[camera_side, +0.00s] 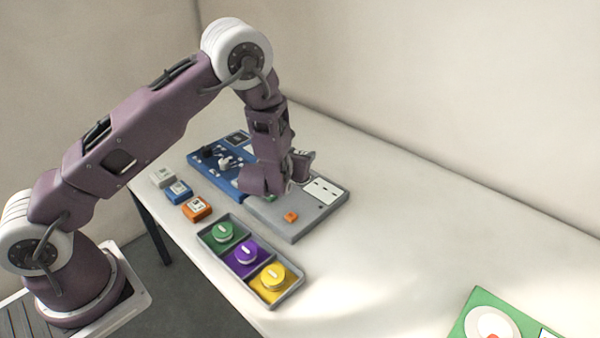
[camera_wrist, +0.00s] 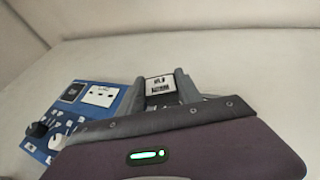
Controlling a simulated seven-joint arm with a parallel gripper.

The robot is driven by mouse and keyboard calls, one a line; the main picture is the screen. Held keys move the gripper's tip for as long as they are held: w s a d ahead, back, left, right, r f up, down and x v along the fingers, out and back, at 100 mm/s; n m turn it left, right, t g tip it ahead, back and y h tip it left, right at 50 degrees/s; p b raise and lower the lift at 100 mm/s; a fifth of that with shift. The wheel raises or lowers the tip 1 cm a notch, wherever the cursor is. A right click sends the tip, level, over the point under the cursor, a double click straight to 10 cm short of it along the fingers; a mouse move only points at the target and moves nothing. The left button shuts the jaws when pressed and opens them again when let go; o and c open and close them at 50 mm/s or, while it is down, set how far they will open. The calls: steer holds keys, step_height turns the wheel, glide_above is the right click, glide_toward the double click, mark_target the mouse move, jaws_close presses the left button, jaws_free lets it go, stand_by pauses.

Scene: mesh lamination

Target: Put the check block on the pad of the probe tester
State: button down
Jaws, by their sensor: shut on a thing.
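My gripper (camera_side: 290,184) is low over the equipment panels on the table in the side view, with its hand hiding part of them. In the wrist view its grey fingers (camera_wrist: 165,82) are shut on a small block (camera_wrist: 160,86) with a white, black-marked face and dark edges, which I take to be the check block. The side view does not show it clearly. A grey panel unit (camera_side: 298,230) with a white marked plate and an orange button lies under and right of my gripper. I cannot tell which part is the probe tester's pad.
A blue panel (camera_side: 205,156) with knobs adjoins the grey unit; it also shows in the wrist view (camera_wrist: 110,116). Grey, blue and orange (camera_side: 196,209) blocks stand at left. A grey tray (camera_side: 291,297) holds green, purple and yellow pieces. A green board (camera_side: 467,322) lies at lower right.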

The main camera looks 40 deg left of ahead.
step_height(320, 180, down, 5)
steer(key=shift+r, duration=0.1)
steer(key=c, duration=0.8)
jaws_free()
